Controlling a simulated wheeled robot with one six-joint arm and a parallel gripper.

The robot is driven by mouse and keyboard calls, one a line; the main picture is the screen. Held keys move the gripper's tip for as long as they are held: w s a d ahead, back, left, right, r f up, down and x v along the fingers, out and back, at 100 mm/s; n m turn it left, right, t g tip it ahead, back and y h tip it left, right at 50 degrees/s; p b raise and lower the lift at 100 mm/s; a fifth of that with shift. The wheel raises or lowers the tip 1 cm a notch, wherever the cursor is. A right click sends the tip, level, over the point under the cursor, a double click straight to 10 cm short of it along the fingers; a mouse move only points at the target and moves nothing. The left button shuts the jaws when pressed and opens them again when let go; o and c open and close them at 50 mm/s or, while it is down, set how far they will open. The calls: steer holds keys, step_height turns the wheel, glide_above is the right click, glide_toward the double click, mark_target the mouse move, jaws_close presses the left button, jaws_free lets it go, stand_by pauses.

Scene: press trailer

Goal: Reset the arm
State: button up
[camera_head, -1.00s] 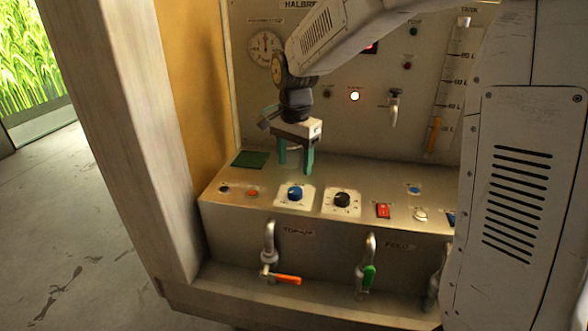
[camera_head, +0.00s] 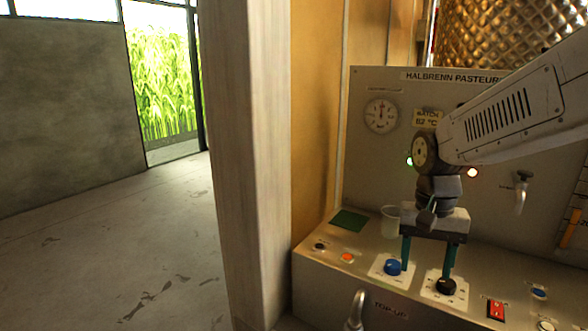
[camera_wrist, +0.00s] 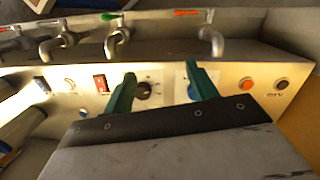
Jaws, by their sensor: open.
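My gripper (camera_head: 428,268) is open, with its two green fingers spread and nothing between them. In the head view it points down over the control ledge, its fingertips just above or in front of the blue knob (camera_head: 393,267) and the black knob (camera_head: 446,286). Whether they touch the knobs, I cannot tell. In the wrist view the fingers (camera_wrist: 160,92) show apart, near the black knob (camera_wrist: 143,90) and the partly hidden blue knob (camera_wrist: 191,92). My arm reaches in from the right.
A clear cup (camera_head: 390,222) stands behind the fingers, beside a green pad (camera_head: 349,220). The upright panel (camera_head: 365,160) with a gauge (camera_head: 381,116) rises behind. A red switch (camera_head: 496,309) and taps (camera_wrist: 212,40) are near. A post (camera_head: 258,160) stands left; open floor (camera_head: 130,260) lies beyond.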

steer(key=s+r+n+t, duration=0.1)
steer(key=s+r+n, duration=0.1)
steer(key=s, duration=0.7)
steer(key=s+d+r+n+t, duration=0.1)
steer(key=s+n, duration=0.1)
steer(key=s, duration=0.8)
steer(key=shift+s+d+r+n, duration=0.15)
steer(key=shift+d+r+n, duration=0.15)
steer(key=shift+r, duration=0.1)
